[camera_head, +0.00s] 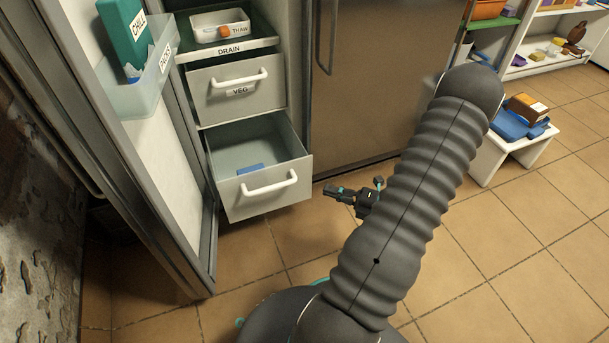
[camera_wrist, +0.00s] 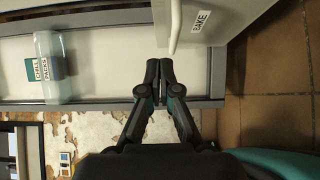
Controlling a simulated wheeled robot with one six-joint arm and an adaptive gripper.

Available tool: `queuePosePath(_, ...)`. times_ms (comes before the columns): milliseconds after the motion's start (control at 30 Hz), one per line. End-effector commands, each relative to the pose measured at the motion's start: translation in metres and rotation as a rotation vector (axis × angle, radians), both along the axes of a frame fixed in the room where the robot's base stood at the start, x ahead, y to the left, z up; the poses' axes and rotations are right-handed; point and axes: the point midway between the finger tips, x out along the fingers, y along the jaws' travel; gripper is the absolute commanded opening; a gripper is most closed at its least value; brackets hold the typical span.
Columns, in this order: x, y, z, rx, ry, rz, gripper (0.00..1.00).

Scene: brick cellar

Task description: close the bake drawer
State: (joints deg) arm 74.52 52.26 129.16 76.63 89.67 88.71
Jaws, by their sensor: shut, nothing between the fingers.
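The bake drawer (camera_head: 240,199) is the lowest drawer of the open fridge in the head view. It is pulled out, with a white bar handle (camera_head: 270,183) and a small blue item (camera_head: 250,169) inside. In the wrist view, the drawer front (camera_wrist: 215,20) bears the label BAKE, and its handle (camera_wrist: 175,25) shows at the top. My gripper (camera_head: 332,190) is to the right of the drawer front in the head view. In the wrist view my gripper (camera_wrist: 159,66) is shut and empty, with its fingertips close below the handle's end; I cannot tell whether they touch.
The VEG drawer (camera_head: 236,102) and a DRAIN shelf with a THAW tray (camera_head: 221,26) are above. The open fridge door (camera_head: 160,130) with a CHILL PACKS bin (camera_head: 140,85) stands left. A white stool (camera_head: 511,148) stands right. Tiled floor (camera_head: 470,240) is clear.

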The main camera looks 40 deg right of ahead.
Motion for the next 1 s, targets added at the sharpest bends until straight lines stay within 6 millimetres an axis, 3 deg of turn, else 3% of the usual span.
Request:
queuePosePath(167,0.016,0.009,-0.001,0.002,0.0,0.003,0.0)
queuePosePath(667,0.088,0.05,-0.001,-0.001,0.0,0.006,0.0)
queuePosePath(1000,0.122,0.037,0.0,-0.002,-0.001,0.002,0.0)
